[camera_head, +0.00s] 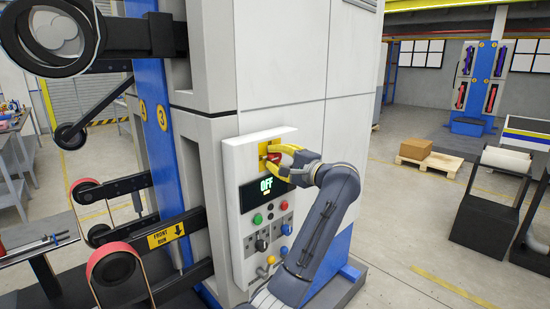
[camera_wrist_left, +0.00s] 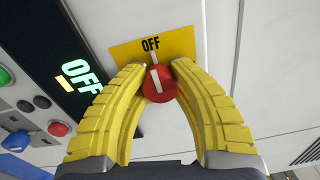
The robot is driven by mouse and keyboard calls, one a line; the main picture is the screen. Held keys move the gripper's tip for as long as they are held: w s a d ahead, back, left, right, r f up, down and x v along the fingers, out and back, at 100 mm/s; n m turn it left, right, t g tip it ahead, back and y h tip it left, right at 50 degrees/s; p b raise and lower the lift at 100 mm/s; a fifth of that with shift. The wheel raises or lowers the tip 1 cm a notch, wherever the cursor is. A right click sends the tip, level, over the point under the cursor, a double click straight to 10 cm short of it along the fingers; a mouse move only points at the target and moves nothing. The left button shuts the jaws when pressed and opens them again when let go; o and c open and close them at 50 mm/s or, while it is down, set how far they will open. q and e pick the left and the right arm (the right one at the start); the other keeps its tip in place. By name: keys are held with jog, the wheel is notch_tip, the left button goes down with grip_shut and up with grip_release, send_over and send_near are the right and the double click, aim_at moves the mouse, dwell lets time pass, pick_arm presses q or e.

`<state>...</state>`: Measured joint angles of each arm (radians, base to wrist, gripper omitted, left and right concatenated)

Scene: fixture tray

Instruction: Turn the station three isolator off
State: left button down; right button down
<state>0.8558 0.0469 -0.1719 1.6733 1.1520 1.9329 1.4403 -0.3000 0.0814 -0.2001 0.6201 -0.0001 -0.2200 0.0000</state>
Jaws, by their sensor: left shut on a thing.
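The isolator is a red round knob (camera_wrist_left: 159,86) with a white line, on a yellow plate (camera_wrist_left: 160,47) marked OFF. In the left wrist view the white line points up toward the word OFF. My left gripper (camera_wrist_left: 161,70) has its two yellow fingers closed against the knob, one on each side. In the head view the gripper (camera_head: 272,158) is at the top of the control panel (camera_head: 230,165) and partly covers the knob. The display (camera_head: 257,192) below it reads OFF. My right gripper is not in view.
Green and red buttons (camera_head: 284,205) and several small knobs sit below the display. A blue post (camera_head: 152,100) with round yellow number labels and rollers with red bands (camera_head: 115,262) stand to the left. Open floor lies to the right, with a cardboard box (camera_head: 431,166) on a pallet.

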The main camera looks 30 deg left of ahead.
pick_arm(q)
jog(key=c, duration=1)
grip_release()
jog(key=shift+o, duration=0.2)
jog(key=v, duration=1.2)
jog(key=shift+f, duration=0.1)
